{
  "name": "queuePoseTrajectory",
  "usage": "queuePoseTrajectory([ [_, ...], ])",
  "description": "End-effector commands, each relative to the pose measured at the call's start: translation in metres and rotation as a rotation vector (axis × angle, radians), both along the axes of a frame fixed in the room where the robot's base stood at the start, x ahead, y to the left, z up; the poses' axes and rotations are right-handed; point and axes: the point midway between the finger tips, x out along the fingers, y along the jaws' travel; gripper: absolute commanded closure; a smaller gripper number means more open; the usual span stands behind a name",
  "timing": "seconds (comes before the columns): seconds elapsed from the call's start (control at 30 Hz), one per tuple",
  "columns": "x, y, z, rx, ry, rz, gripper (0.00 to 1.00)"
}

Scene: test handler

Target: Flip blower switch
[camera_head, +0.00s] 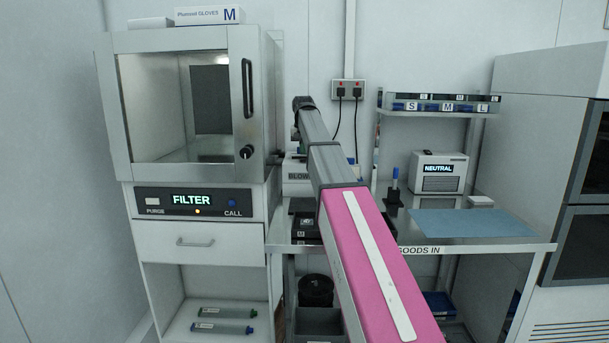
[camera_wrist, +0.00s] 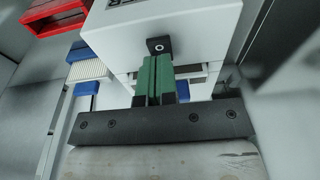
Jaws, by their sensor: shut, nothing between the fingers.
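The blower is a white box (camera_head: 297,187) with a label partly reading "BLOW", on the bench and mostly hidden behind my arm. In the wrist view its white body (camera_wrist: 185,25) fills the top middle, with part of its dark label at the top edge. A small black block with a light round mark, seemingly the switch (camera_wrist: 159,45), sits on its lower edge. My gripper (camera_wrist: 155,62) has green fingers that are shut and empty. The fingertips are right at the black block; I cannot tell whether they touch it. In the head view my arm hides the gripper.
A filter cabinet (camera_head: 200,243) stands left of the blower. A wall socket (camera_head: 348,90) with cables is above. A red tray (camera_wrist: 50,28) shows in the wrist view.

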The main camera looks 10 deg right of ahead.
Motion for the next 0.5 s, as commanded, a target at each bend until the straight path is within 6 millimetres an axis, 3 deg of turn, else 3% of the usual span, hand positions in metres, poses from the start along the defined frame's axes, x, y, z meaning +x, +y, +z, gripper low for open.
queuePoseTrajectory([
  [0.5,-0.0001,0.0000,-0.0070,0.000,0.000,0.000,1.00],
])
